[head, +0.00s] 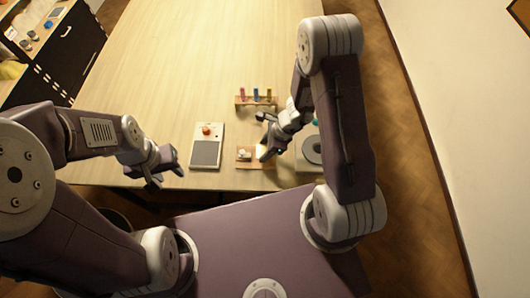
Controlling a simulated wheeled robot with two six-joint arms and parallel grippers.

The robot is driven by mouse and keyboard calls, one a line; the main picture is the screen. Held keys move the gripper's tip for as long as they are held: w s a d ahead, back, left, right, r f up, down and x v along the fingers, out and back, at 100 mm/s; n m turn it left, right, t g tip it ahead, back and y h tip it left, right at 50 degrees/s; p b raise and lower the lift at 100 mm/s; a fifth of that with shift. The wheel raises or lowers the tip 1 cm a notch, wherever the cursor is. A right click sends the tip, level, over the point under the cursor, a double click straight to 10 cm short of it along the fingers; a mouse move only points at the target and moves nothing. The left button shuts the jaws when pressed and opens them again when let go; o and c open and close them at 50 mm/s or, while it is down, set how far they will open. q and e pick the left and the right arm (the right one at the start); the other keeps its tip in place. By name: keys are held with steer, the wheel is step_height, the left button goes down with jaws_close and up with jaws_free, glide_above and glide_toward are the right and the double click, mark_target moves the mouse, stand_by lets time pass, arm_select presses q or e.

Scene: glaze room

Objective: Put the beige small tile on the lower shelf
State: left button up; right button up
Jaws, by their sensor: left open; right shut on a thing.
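My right gripper (268,146) is low over the near part of the table, above a small brown board (244,164). It is shut on a small pale beige piece (263,153), which looks like the beige small tile; the gripper partly hides it. My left gripper (156,168) is open and empty near the table's front edge, left of a white panel. A dark unit with shelves (66,38) stands at the far left with small items on it. I cannot tell which surface is the lower shelf.
A white panel with a grey pad (206,153) and an orange knob (206,129) lies between the grippers. A small rack (257,101) holds coloured pieces. A device with a grey disc (312,149) stands right of my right gripper. The far table (185,45) is clear.

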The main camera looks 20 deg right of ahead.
step_height(320, 180, down, 3)
steer(key=shift+s+r, duration=0.1)
steer(key=shift+f+b, duration=0.3)
steer(key=shift+b, duration=0.2)
steer(key=o, duration=1.5)
steer(key=shift+r, duration=0.1)
steer(key=shift+c, duration=0.2)
steer(key=shift+o, duration=0.5)
